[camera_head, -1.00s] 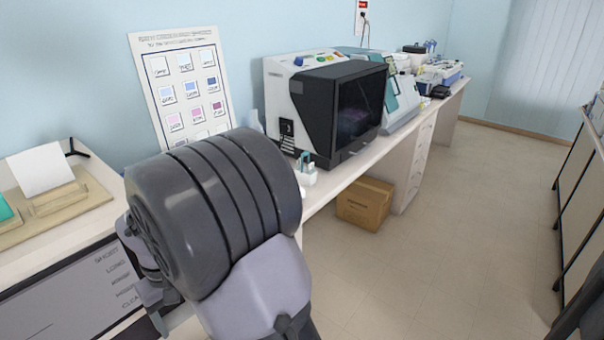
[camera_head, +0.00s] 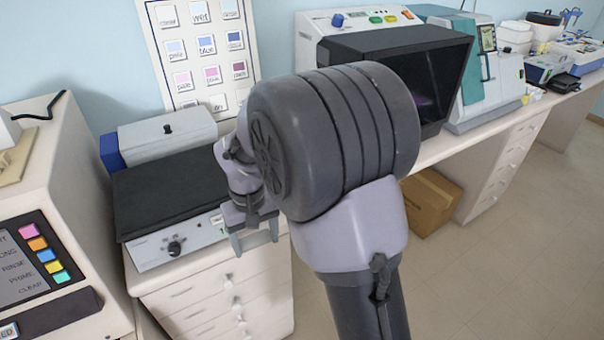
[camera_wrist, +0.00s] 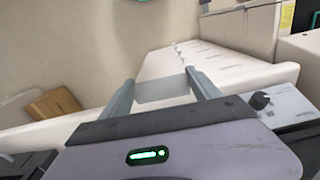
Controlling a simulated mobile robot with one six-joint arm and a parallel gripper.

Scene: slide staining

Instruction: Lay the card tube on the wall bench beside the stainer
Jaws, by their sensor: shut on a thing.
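My gripper (camera_head: 255,240) hangs in front of the wall bench, its fingers near the bench's front edge. In the wrist view the two fingers (camera_wrist: 163,88) stand apart with a plain pale grey piece between them. It is held, but its tube shape does not show clearly. A machine with a screen reading RINSE and PRIME (camera_head: 50,255) at the left looks like the stainer. The wall bench (camera_head: 440,150) runs along the wall to the right. No other card tube is in view.
A black-topped box with a knob (camera_head: 175,190) fills the bench beside the left machine. A dark-windowed machine (camera_head: 430,85) stands behind my arm. Drawers (camera_head: 225,300) are below the bench. A cardboard box (camera_head: 430,200) is on the floor. Open floor lies at right.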

